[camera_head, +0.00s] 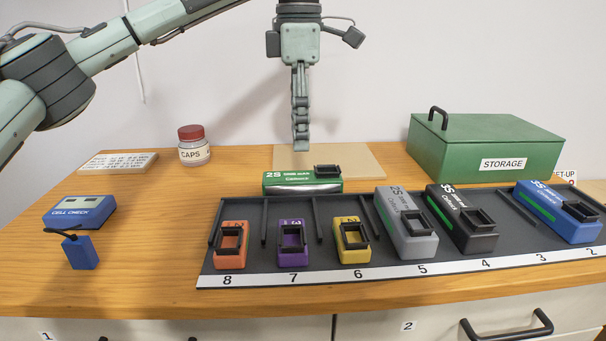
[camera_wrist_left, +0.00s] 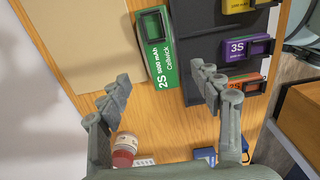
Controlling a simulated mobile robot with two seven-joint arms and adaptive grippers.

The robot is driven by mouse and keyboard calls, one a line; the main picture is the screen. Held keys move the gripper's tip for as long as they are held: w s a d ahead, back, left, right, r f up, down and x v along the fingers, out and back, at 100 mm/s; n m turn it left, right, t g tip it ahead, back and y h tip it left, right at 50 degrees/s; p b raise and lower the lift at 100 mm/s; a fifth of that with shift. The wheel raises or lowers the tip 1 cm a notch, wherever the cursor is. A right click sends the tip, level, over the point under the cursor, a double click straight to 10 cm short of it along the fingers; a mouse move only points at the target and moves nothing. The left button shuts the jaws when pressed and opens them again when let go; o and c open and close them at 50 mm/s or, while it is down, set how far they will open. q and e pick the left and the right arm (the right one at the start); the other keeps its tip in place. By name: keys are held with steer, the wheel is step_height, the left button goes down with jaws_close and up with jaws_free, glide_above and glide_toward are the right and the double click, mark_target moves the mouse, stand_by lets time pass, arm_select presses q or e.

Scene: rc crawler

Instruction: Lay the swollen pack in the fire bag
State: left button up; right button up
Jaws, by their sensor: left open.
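A green pack (camera_head: 303,182) marked 2S lies behind the tray, its silvery lower side showing in the head view; I cannot tell for sure that it is the swollen one. It also shows in the left wrist view (camera_wrist_left: 160,55). My left gripper (camera_head: 301,146) points down above and behind the green pack, near the beige mat (camera_head: 350,160). In the left wrist view its fingers (camera_wrist_left: 160,78) are apart with nothing between them. I see nothing that is clearly a fire bag. My right gripper is not in view.
A dark numbered tray (camera_head: 325,262) holds several packs; slot 3 looks empty. A lidded green storage box (camera_head: 480,150) stands at back right. A caps jar (camera_head: 194,150), a note card (camera_head: 118,162) and a blue cell checker (camera_head: 80,212) stand left. Drawers are below.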

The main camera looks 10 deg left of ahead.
mark_target(300, 175)
arm_select(q)
step_height(300, 175, down, 8)
steer(key=shift+r+p, duration=0.2)
steer(key=shift+p, duration=0.15)
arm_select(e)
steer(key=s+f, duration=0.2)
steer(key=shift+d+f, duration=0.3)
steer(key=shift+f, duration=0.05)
arm_select(q)
steer(key=c, duration=1.4)
jaws_close()
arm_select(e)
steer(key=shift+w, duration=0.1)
arm_select(q)
steer(key=shift+r, duration=0.15)
